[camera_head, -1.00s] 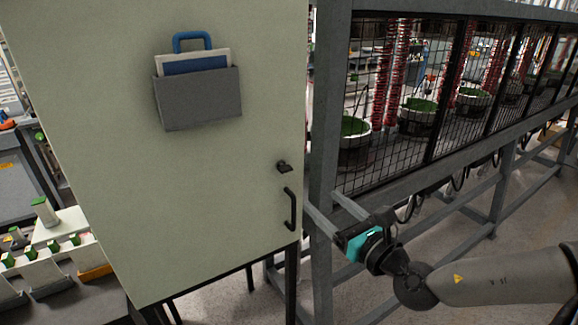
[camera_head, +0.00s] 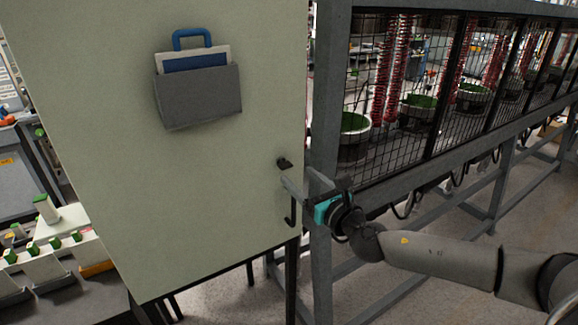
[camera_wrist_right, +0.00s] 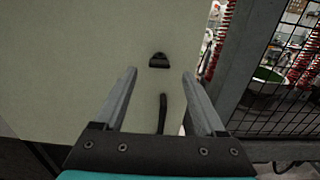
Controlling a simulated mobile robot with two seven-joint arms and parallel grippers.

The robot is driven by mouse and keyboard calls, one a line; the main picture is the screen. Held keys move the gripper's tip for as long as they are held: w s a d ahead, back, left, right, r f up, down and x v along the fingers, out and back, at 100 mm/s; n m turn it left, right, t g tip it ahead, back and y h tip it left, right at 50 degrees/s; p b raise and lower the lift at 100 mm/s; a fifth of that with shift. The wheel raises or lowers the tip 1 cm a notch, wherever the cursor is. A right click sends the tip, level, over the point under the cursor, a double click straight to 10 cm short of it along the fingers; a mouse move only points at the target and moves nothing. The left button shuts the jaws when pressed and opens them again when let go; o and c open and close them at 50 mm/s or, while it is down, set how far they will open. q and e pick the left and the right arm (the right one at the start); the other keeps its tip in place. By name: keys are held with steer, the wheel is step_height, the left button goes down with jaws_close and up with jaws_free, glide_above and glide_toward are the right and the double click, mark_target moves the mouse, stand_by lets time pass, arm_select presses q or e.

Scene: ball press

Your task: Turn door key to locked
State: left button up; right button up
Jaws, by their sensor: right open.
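The door key (camera_head: 284,162) is a small black piece near the right edge of the pale green cabinet door (camera_head: 225,200), above the black door handle (camera_head: 291,212). In the right wrist view the key (camera_wrist_right: 158,60) lies beyond the fingertips, roughly midway between them, with the handle (camera_wrist_right: 162,115) below it. My right gripper (camera_head: 298,180) is open and empty, just below and right of the key in the head view, in front of the handle's upper part. Whether the fingers touch the door cannot be told. My left gripper is not in view.
A grey pocket (camera_head: 198,98) with papers and a blue-handled item hangs on the door. A grey frame post (camera_head: 325,100) and mesh guard (camera_head: 400,100) stand close on the right. A bench with white and green parts (camera_head: 45,255) is at lower left.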

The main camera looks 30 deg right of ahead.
mark_target(288, 167)
steer(key=shift+w+a, duration=0.1)
steer(key=shift+w, duration=2.75)
steer(key=shift+c, duration=0.2)
jaws_close()
